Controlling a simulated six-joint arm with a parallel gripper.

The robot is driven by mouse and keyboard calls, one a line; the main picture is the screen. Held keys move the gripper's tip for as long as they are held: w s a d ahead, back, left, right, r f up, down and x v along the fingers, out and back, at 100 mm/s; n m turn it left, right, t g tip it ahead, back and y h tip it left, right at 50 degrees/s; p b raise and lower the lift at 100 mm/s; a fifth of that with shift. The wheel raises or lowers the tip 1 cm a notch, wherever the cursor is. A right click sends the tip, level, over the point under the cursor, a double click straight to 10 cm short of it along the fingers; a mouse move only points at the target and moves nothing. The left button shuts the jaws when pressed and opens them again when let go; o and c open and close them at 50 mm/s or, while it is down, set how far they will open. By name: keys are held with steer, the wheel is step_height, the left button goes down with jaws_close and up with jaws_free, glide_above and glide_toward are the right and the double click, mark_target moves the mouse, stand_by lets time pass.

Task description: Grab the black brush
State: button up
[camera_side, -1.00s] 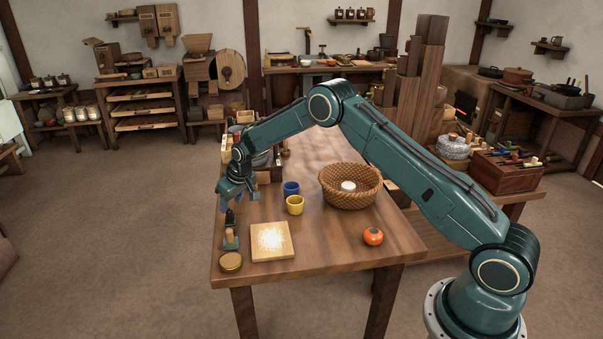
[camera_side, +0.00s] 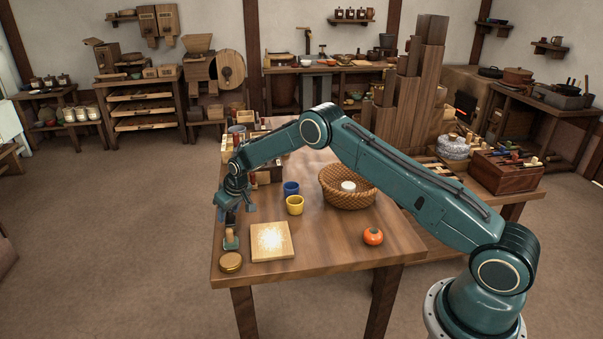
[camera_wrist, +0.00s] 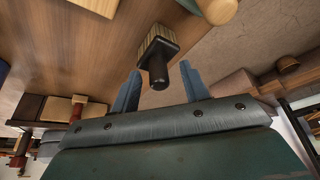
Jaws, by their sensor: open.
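The black brush (camera_wrist: 158,75) shows in the wrist view with a dark handle and head and tan bristles. It appears to stand on its bristles, with the handle pointing toward me. My gripper (camera_wrist: 160,84) is open, and the handle end lies between its two blue fingertips, with a gap on each side. In the side view my gripper (camera_side: 228,216) is low over the left edge of the table and mostly hides the brush.
A green-based piece with a wooden knob (camera_side: 230,238) stands close by, in front of the gripper.

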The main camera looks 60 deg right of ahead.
jaws_close()
steer(key=shift+r, duration=0.15)
stand_by(0.4)
step_height(320, 180, up, 20)
stand_by(0.6)
stand_by(0.4)
